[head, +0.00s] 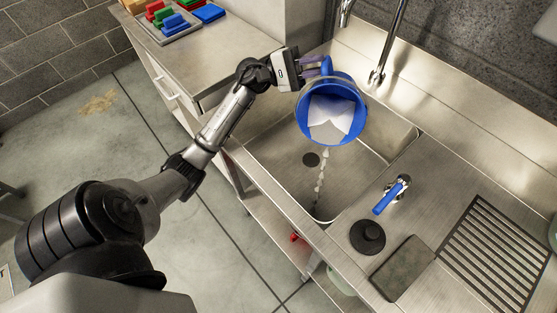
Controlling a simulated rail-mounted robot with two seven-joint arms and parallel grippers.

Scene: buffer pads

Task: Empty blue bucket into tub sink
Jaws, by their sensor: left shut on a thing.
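The blue bucket (354,131) is tilted in the air over the tub sink (285,178), its mouth facing toward me. A pale content shows inside the bucket, and a thin whitish stream falls from its lower rim into the sink basin. My left gripper (317,67) is shut on the bucket at its upper left side, by the rim or handle; the exact grip is partly hidden. The sink's dark drain (311,159) shows left of the stream. My right gripper is out of view.
A faucet (385,55) rises behind the sink. On the right drainboard lie a blue-handled tool (390,195), a black round stopper (368,236), a grey-green pad (402,268) and a slotted grate (495,250). A tray of coloured blocks or brushes (175,22) stands on the left counter.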

